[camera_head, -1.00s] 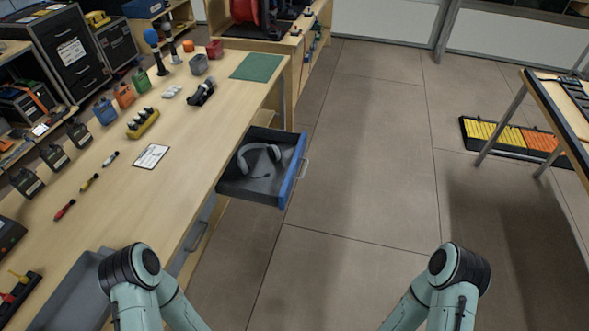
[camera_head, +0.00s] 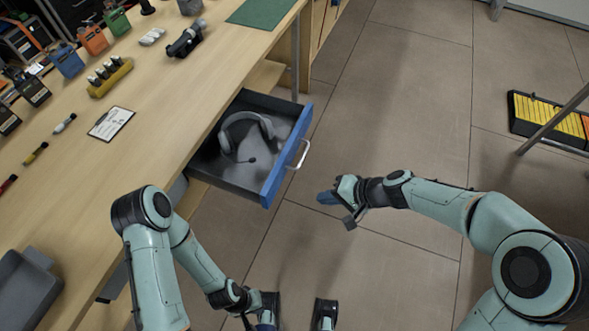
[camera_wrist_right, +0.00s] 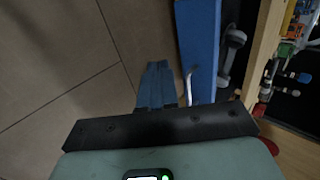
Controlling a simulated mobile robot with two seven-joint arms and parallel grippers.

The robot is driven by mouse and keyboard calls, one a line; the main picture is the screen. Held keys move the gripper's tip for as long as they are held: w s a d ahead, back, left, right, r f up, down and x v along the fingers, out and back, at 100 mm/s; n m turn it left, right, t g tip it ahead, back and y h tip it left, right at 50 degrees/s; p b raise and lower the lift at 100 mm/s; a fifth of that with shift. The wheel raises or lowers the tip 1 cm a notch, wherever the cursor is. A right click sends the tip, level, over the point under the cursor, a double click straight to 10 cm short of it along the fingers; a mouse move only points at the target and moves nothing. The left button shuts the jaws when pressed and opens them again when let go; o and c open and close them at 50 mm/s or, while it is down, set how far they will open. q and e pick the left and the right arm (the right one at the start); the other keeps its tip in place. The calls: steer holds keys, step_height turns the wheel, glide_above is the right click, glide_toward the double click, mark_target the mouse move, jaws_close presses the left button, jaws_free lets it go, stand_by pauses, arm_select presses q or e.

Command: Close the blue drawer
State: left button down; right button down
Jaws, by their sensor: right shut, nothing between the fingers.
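The blue drawer (camera_head: 285,160) stands pulled out from under the long wooden workbench. It has a blue front, a pale bar handle (camera_head: 301,154) and a dark inside. A grey headset (camera_head: 243,133) lies in it. My right gripper (camera_head: 326,198) is shut and empty, to the right of the drawer front and apart from it. In the right wrist view, the shut blue fingers (camera_wrist_right: 157,84) show just left of the handle (camera_wrist_right: 187,90) and the blue front (camera_wrist_right: 198,45). My left gripper (camera_head: 266,316) is low at the bottom edge, partly cut off; its jaws are unclear.
The workbench (camera_head: 165,105) fills the left side, with a clipboard (camera_head: 111,123), a yellow battery holder (camera_head: 110,78) and a green mat (camera_head: 262,12). A grey tray (camera_head: 28,285) is at lower left. Floor (camera_head: 400,110) right of the drawer is clear, with a yellow-topped case (camera_head: 545,118) farther right.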

steer(key=w+r, duration=0.1)
steer(key=r, duration=0.1)
steer(key=b, duration=0.2)
glide_toward(276, 190)
step_height(276, 190, down, 4)
arm_select(q)
steer(key=shift+w+f+p, duration=0.45)
steer(key=shift+f, duration=0.1)
arm_select(e)
steer(key=shift+w+a+y, duration=0.15)
steer(key=shift+w+a, duration=0.15)
steer(key=shift+a, duration=0.65)
steer(key=shift+w+a+y, duration=0.15)
steer(key=shift+w+a, duration=0.1)
steer(key=shift+a, duration=0.7)
